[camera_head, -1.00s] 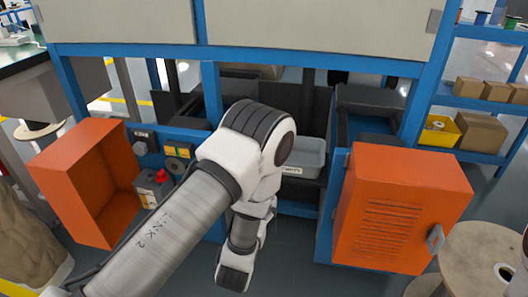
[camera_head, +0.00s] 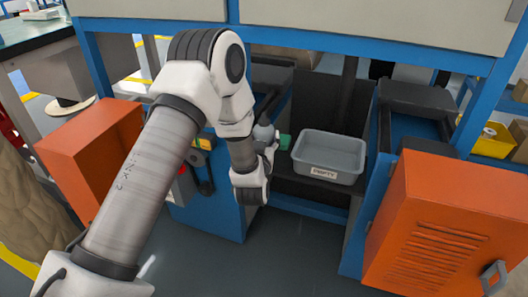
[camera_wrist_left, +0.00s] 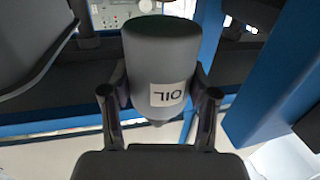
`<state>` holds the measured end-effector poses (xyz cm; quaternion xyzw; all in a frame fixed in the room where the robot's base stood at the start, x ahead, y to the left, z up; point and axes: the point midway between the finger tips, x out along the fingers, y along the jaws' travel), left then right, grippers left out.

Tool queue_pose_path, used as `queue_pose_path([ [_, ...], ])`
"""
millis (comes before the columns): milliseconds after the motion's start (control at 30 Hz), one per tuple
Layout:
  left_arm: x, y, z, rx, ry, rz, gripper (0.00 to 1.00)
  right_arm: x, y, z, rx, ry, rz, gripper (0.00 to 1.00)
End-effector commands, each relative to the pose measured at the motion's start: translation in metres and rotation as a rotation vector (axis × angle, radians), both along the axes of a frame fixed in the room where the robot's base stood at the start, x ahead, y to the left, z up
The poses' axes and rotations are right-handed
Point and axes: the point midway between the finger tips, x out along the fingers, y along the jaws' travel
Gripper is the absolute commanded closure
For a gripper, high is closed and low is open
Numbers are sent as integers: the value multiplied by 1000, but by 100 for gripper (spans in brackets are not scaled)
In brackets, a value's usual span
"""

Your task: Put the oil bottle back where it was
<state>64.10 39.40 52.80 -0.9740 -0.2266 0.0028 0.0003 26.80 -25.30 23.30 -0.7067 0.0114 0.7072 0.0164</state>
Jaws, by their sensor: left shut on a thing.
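The oil bottle (camera_wrist_left: 160,55) is a dark grey-green cylinder with a white label reading OIL. In the left wrist view it fills the space between the two fingers of my left gripper (camera_wrist_left: 160,94), which is shut on it. In the head view my left gripper (camera_head: 270,143) is in front of the machine, left of the grey bin. It is small there and partly hidden by my wrist. A small green patch shows beside it, but I cannot tell which part of the bottle it is. My right gripper is out of view.
A grey bin (camera_head: 329,157) with a white label sits on a dark shelf inside the blue frame. Open orange cabinet doors stand at left (camera_head: 88,150) and right (camera_head: 446,228). Blue posts flank the opening. The floor in front is clear.

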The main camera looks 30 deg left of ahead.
Motion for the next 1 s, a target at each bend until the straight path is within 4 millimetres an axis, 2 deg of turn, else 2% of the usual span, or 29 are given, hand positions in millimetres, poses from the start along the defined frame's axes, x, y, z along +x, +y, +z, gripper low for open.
queue_pose_path([
  [100,1,1,-29,1,0,0,81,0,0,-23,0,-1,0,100],
  [167,1,1,-38,0,0,0,81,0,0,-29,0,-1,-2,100],
  [500,1,1,-38,-1,0,0,81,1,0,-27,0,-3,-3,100],
  [533,1,1,-38,-1,0,0,33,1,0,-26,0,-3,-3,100],
  [600,1,1,-37,-1,0,0,15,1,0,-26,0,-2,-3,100],
  [1000,-4,-2,-34,-1,2,-1,15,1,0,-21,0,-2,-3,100],
])
